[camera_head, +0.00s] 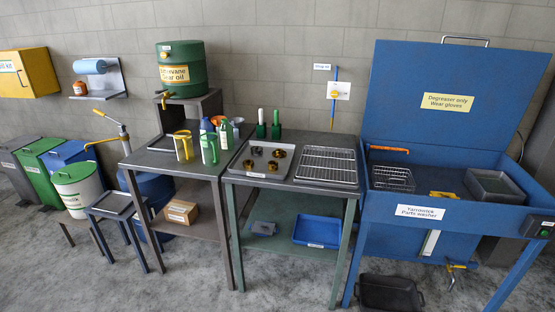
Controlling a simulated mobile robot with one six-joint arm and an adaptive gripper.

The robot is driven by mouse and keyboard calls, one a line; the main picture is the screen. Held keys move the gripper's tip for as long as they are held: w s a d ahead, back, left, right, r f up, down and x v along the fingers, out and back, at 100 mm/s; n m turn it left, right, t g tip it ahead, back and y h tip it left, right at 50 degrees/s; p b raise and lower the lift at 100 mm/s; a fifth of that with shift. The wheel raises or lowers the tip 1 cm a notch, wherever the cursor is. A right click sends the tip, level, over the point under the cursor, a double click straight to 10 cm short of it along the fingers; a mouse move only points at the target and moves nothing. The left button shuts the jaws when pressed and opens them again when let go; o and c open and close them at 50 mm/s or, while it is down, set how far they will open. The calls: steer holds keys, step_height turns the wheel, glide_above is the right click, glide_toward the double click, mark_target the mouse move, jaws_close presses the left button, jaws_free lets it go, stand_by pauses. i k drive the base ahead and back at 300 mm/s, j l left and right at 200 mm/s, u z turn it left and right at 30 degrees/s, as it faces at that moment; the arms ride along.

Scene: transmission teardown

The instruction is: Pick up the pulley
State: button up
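A pale metal tray (236,168) sits on the left part of the middle table. Several small round parts lie in it: a brass-coloured part (248,164) at the left, another brass-coloured part (279,154) at the upper right, a part (272,166) at the lower right and a greyish part (257,151) at the back. They are too small for me to tell which one is the pulley. My gripper is not in view.
A wire rack (327,166) lies right of the tray. A blue parts washer (450,214) stands at right, lid open. Grey floor (200,290) is open in front.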

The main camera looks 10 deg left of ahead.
mark_target(256, 150)
steer(key=i+j, duration=2.6)
